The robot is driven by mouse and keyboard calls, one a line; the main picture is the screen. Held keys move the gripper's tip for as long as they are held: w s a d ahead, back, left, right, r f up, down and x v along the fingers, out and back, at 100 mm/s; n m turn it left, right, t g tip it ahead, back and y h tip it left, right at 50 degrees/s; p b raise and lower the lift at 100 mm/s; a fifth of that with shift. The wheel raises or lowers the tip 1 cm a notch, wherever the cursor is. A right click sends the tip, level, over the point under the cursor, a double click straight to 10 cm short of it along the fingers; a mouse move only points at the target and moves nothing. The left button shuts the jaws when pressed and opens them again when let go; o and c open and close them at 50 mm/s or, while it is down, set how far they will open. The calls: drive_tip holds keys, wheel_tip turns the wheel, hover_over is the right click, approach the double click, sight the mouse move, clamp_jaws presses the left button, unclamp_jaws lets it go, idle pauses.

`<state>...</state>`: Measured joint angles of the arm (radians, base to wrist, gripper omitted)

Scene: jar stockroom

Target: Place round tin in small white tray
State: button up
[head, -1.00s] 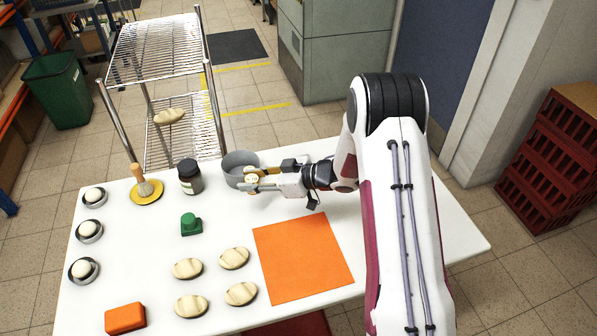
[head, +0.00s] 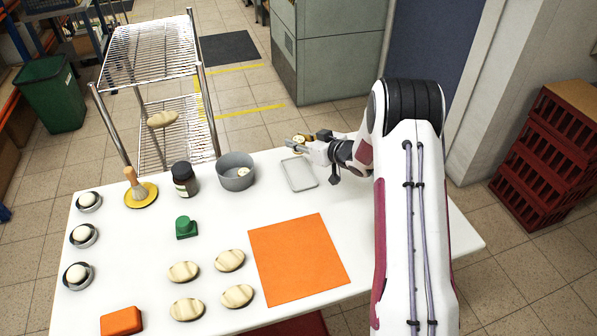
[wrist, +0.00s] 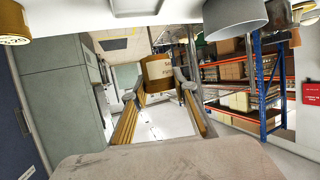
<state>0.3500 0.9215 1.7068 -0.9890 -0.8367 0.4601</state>
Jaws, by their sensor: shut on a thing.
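My gripper (head: 298,143) is shut on a small round tin, cream-labelled with a tan band. The tin shows between the fingers in the wrist view (wrist: 159,72), and its pale top shows in the head view (head: 299,138). The gripper appears raised above the table's back edge. The small white tray (head: 300,174) is a shallow, rounded rectangle on the table, just in front of the gripper in the head view, and looks empty. The tin appears apart from it.
A grey round pot (head: 236,174) stands left of the tray with a small pale item inside. A dark jar (head: 185,180), a brush on a yellow dish (head: 141,196) and a green block (head: 186,228) are farther left. An orange mat (head: 298,260) lies in front. Another tin-like item (wrist: 14,22) shows in the wrist view.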

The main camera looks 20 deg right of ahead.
hover_over(299, 174)
drive_tip(key=shift+w+f, duration=0.1)
drive_tip(key=shift+f, duration=3)
drive_tip(key=shift+f, duration=1.9)
drive_tip(key=shift+f, duration=0.1)
drive_tip(key=o, duration=1.1)
drive_tip(key=shift+v, duration=6.05)
